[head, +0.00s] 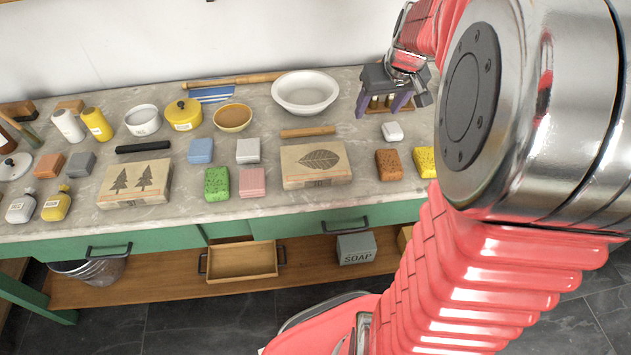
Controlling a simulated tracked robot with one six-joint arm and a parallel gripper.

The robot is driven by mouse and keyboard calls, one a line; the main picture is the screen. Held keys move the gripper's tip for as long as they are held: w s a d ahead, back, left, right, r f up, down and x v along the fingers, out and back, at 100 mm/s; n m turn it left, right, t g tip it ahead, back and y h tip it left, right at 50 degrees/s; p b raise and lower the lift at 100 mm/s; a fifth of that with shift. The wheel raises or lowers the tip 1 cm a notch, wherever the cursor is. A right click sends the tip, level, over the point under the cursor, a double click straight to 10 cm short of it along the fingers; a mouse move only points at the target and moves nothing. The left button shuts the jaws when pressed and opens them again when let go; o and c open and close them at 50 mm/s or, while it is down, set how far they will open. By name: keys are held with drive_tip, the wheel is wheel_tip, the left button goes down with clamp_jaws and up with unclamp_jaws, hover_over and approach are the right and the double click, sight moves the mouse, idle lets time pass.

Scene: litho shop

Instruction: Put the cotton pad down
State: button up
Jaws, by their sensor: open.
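A small white rounded block (392,131), which looks like the cotton pad, lies flat on the stone worktop (345,215) at the right of the head view. My gripper (381,106) is above and a little behind it in the picture, with its two purple fingers apart. The white block shows clear of the fingers, and no held thing can be made out. A small brown wooden item shows between and behind the fingers, partly hidden by them.
Left of the white block are a wooden roller (308,132) and a leaf-printed block (318,164). Brown (388,163) and yellow (425,162) sponges lie in front. A white bowl (305,92) stands behind. My arm hides the worktop's right end.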

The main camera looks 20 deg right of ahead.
drive_tip(key=s+a+r+n, duration=0.15)
drive_tip(key=s+a, duration=0.25)
drive_tip(key=a, duration=0.4)
drive_tip(key=s+a+r, duration=0.3)
drive_tip(key=a, duration=0.4)
drive_tip(key=s+a+t+y, duration=0.1)
drive_tip(key=s+a, duration=0.8)
drive_tip(key=s, duration=0.2)
drive_tip(key=shift+a+f+n, duration=0.35)
drive_tip(key=shift+f+n, duration=0.05)
drive_tip(key=shift+n, duration=0.05)
drive_tip(key=shift+w, duration=0.1)
